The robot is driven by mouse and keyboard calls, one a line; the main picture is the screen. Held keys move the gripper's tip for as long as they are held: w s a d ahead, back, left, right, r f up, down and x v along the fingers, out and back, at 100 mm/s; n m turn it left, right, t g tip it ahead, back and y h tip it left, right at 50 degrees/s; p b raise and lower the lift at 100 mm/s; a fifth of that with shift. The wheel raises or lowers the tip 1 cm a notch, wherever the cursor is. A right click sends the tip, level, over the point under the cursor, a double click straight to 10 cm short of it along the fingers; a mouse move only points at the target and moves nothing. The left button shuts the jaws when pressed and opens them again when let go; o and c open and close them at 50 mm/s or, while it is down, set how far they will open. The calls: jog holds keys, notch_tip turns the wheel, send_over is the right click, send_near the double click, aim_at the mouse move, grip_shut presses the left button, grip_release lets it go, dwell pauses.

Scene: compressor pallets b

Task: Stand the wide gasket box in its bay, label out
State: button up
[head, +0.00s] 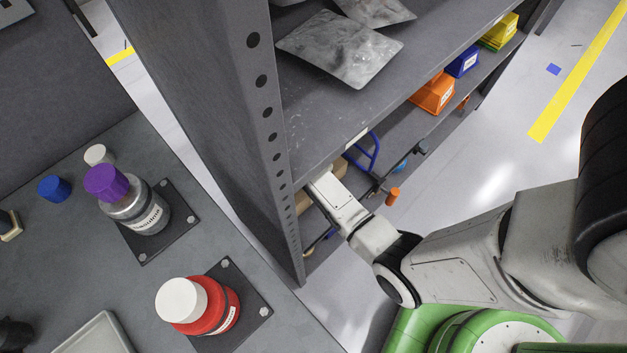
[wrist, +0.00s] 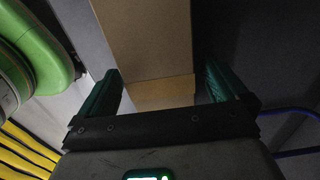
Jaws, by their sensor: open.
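A plain brown cardboard box (wrist: 150,40) fills the upper middle of the wrist view. A lighter tan face or strip (wrist: 160,93) shows below it; I cannot tell whether it belongs to the same box. My gripper (wrist: 162,80) is open, with one green finger on each side of the tan part, and I see no clear contact. In the head view my arm reaches under the shelf board, and the gripper itself is mostly hidden there. Brown cardboard (head: 304,201) shows beside it behind the shelf post. No label is readable, and I cannot make out the bay.
The perforated grey shelf post (head: 270,110) stands close left of my arm, and the shelf board (head: 330,120) lies above it. A blue tube frame (head: 374,155) and an orange-ended part (head: 392,196) are close right. Bottles stand on the left bench (head: 90,240).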

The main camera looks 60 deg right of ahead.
jog(key=shift+r+p, duration=0.3)
jog(key=shift+r, duration=2)
